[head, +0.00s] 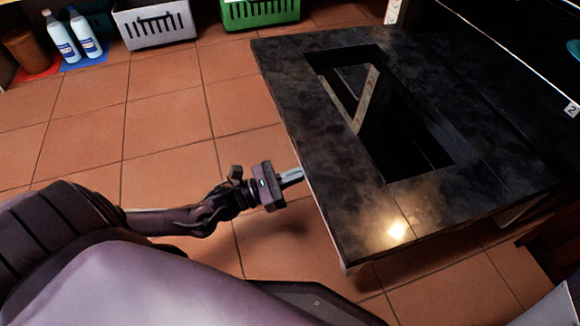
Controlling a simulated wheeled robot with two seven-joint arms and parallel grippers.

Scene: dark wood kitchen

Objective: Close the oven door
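The oven door (300,110) is a dark, marbled slab with a rectangular window (400,130). It is folded down and stands open, roughly level above the floor, on the right half of the head view. The oven's dark front (500,45) is at the upper right. My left gripper (298,175) is just left of the door's long outer edge, pointing toward it. Its fingers look closed together with nothing between them. I cannot tell whether the fingertips touch the door. My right gripper is not in view.
Terracotta floor tiles (165,110) lie clear left of the door. A white basket (155,24), a green basket (260,10), two bottles (75,38) and a brown pot (27,52) stand at the back left. A brown wooden piece (555,245) is at the lower right.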

